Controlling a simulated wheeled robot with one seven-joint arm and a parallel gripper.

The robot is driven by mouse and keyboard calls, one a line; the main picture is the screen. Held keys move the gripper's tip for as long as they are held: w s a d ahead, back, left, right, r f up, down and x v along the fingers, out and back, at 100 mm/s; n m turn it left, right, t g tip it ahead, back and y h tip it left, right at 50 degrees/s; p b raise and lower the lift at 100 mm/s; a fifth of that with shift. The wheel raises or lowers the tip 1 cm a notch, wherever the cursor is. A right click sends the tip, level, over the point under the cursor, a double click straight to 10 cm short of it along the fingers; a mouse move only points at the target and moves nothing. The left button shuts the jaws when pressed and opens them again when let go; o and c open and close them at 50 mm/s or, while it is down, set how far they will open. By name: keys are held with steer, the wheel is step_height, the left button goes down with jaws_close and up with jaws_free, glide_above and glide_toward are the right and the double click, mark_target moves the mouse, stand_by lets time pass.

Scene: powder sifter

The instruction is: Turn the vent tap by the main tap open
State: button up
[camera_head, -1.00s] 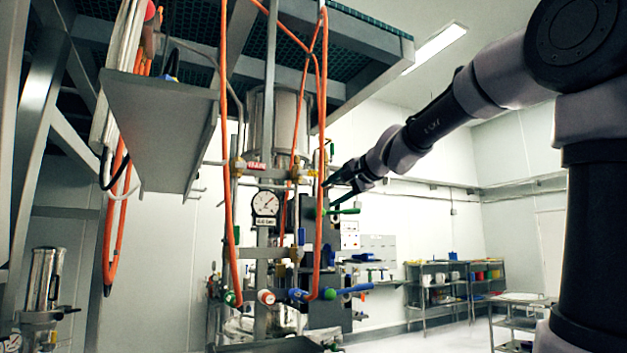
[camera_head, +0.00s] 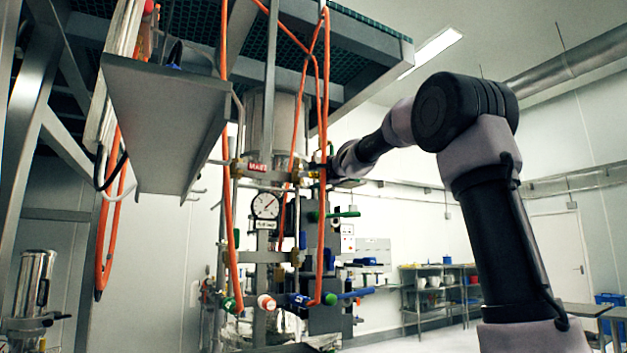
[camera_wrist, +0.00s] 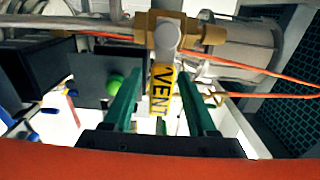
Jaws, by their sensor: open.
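The vent tap's yellow handle (camera_wrist: 162,90), lettered VENT, shows in the wrist view, hanging from a brass valve body (camera_wrist: 200,32). My gripper (camera_wrist: 160,80) is open, with one green finger on each side of the handle. Whether either finger touches it I cannot tell. In the head view my gripper (camera_head: 322,168) is at the pipework beside an orange hose, and the vent tap is not clearly visible there. A red plate (camera_head: 258,167) with white letters, too small to read surely, is on the pipework left of my gripper.
Orange hoses (camera_head: 326,240) hang in front of the pipework, close to my gripper. A green-handled tap (camera_head: 345,213) is just below it, and a pressure gauge (camera_head: 266,206) is lower left. A steel platform (camera_head: 380,45) is overhead. The wrist view shows a green ball (camera_wrist: 115,84).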

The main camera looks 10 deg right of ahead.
steer(key=shift+w+a, duration=0.2)
steer(key=shift+w, duration=0.35)
jaws_close()
stand_by(1.1)
